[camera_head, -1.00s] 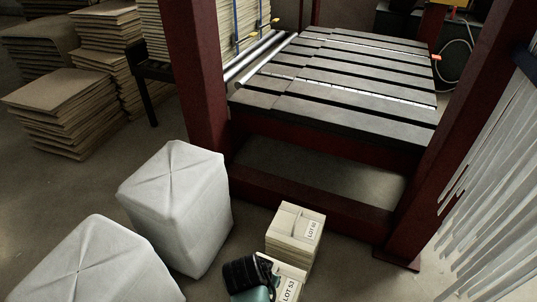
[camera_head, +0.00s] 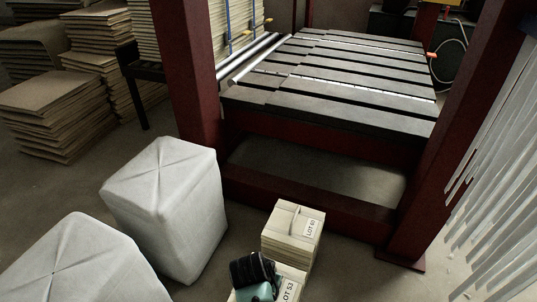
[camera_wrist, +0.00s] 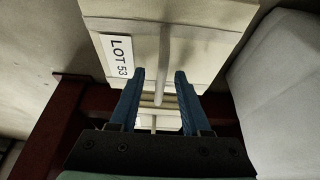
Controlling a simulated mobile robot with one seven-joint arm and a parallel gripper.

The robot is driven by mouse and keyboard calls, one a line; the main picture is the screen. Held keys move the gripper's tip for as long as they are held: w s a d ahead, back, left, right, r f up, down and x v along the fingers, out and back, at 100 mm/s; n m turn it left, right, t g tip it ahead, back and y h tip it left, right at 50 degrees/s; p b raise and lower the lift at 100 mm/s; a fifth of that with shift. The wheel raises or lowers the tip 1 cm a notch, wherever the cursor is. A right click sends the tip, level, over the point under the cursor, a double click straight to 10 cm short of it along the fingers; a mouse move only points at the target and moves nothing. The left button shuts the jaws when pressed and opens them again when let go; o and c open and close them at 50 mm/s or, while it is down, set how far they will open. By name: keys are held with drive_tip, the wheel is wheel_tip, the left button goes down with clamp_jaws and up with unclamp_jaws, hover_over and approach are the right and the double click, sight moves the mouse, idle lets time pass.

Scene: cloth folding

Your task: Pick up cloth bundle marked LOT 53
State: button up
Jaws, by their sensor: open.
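The cream cloth bundle with the LOT 53 label (camera_head: 289,290) is at the bottom edge of the head view, partly hidden by my gripper (camera_head: 254,275). In the wrist view the same bundle (camera_wrist: 200,48) fills the upper middle, its white label to the left of a pale strap (camera_wrist: 164,55). My gripper (camera_wrist: 160,73) shows there with its two blue fingers apart. The strap appears between the fingertips, with nothing clamped. I cannot tell whether the fingers touch the bundle.
Another labelled cream bundle (camera_head: 284,230) stands just behind LOT 53. Two large grey wrapped blocks (camera_head: 165,205) stand on the left. A dark red frame (camera_head: 320,205) with a slatted table (camera_head: 335,85) rises behind. Stacked boards (camera_head: 55,115) are at the far left.

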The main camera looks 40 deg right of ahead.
drive_tip(key=shift+c, duration=0.2)
clamp_jaws()
idle(1.1)
drive_tip(key=shift+w+r, duration=0.1)
drive_tip(key=shift+r, duration=0.2)
